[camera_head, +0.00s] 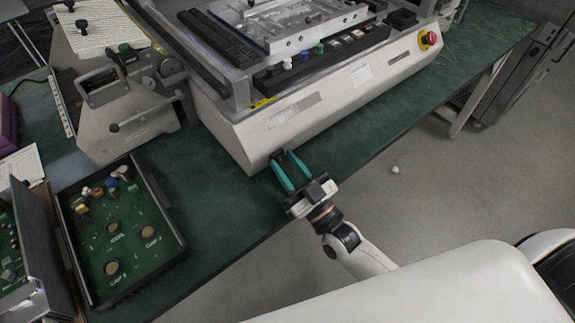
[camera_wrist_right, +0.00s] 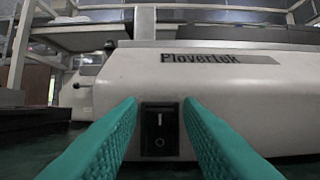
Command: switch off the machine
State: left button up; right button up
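The machine is a large white unit (camera_head: 341,85) on the green table. Its front also fills much of the right wrist view (camera_wrist_right: 240,95), with a "Plovertek" label. A black rocker switch (camera_wrist_right: 160,130) sits low on that front, with a line mark above and a circle mark below. I cannot tell which half is pressed in. My right gripper (camera_head: 289,166) is open and empty in front of the machine's lower front. In the right wrist view its teal fingers (camera_wrist_right: 160,107) stand apart on either side of the switch. The left gripper is not in view.
A red knob on a yellow base (camera_head: 429,39) is at the machine's right end. A black tray with a green board (camera_head: 128,236) lies at left. A grey fixture (camera_head: 133,100) stands beside the machine. The table's front edge runs below the right gripper.

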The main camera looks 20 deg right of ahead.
jog(key=shift+o, duration=0.6)
jog(key=shift+s, duration=0.1)
jog(key=shift+s+d+f, duration=0.1)
jog(key=shift+s+f, duration=0.1)
jog(key=shift+s, duration=0.05)
jog(key=v, duration=0.6)
jog(key=shift+s+d+f, duration=0.1)
jog(key=shift+s+d, duration=0.05)
jog(key=shift+s, duration=0.2)
